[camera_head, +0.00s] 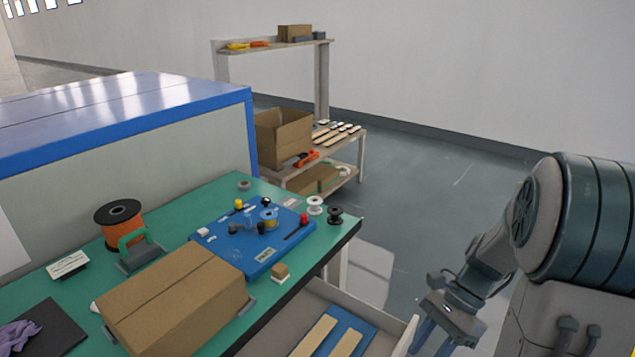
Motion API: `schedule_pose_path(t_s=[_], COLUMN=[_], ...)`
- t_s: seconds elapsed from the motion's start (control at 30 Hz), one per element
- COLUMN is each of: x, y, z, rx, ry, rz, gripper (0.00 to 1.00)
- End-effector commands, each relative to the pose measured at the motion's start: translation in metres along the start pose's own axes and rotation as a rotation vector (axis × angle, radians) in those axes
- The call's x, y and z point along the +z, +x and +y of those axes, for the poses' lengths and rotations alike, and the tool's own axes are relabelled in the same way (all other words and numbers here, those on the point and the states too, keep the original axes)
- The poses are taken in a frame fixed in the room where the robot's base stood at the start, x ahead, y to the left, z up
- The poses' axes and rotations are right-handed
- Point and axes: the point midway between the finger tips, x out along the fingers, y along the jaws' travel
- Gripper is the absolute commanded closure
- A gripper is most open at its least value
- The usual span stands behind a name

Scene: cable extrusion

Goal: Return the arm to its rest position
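My arm (485,262) comes in from the right edge and hangs downward, clear of the green table. My gripper (432,338) is at the bottom, right of the open drawer, and is cut off by the lower picture edge. Its fingertips are partly out of view, so whether it is open or shut does not show. No held object is visible.
A green table (190,200) holds a cardboard box (175,300), an orange cable spool (120,222) and a blue panel (262,262). An open drawer (385,318) juts out below its edge. A shelf unit (345,140) stands behind. The floor (430,190) between is clear.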

Motion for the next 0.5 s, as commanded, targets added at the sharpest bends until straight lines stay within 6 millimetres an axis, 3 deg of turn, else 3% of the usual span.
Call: schedule_pose_path(t_s=[0.03,0.1,0.5], x=[0.018,0.034,0.115], y=[-0.012,-0.021,-0.069], z=[0.005,0.010,0.042], rx=[-0.004,-0.004,0.032], ry=[-0.087,-0.205,-0.893], rz=[0.068,0.156,0.646], gripper=[0.63,0.63,0.63])
